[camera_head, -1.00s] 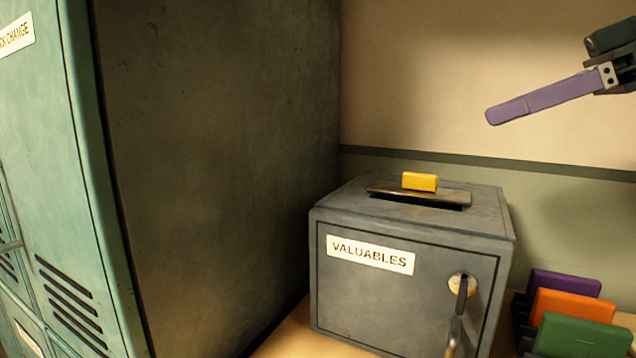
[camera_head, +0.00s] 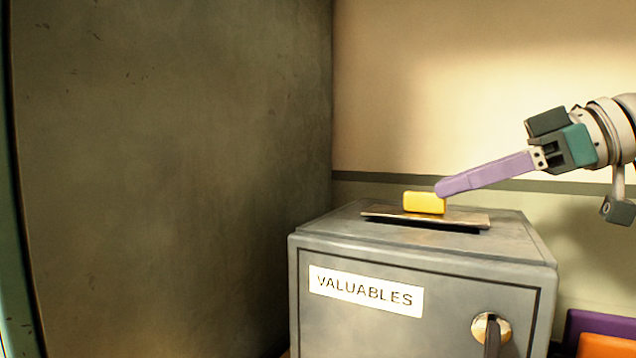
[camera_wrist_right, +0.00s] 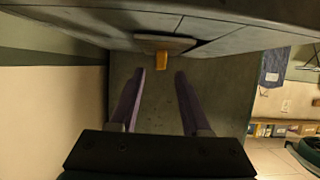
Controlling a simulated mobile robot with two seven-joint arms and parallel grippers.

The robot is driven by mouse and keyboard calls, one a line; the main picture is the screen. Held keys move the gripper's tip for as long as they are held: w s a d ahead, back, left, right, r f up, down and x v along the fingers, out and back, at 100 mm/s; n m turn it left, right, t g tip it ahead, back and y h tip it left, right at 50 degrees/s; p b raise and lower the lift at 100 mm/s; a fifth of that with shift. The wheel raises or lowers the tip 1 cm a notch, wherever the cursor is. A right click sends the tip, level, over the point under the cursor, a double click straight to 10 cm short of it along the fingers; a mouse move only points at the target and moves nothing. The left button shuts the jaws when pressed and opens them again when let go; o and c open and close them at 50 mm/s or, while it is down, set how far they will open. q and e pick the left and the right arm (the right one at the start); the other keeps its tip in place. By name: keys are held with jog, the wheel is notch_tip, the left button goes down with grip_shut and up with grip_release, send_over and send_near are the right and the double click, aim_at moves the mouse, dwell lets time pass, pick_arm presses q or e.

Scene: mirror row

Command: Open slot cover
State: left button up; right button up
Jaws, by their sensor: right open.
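The slot cover (camera_head: 455,218) is a flat metal plate on top of the grey box labelled VALUABLES (camera_head: 470,264). A yellow knob (camera_head: 424,203) stands on the plate, and a thin dark strip of the slot shows along its front edge. My right gripper (camera_head: 440,190) reaches in from the right, its purple fingertip at the knob's right end in the head view. In the right wrist view the two fingers are apart, and the yellow knob (camera_wrist_right: 161,60) lies just beyond and between their tips (camera_wrist_right: 160,72). Nothing is held. My left gripper is out of view.
A tall dark locker side (camera_head: 170,170) stands left of the box. The box door has a round brass lock plate with a handle (camera_head: 491,332). Purple and orange upright items (camera_head: 600,328) stand at the lower right. The wall behind is bare.

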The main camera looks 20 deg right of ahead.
aim_at(427, 193)
jog(key=shift+p+x, duration=0.5)
jog(key=shift+x, duration=1.8)
grip_shut()
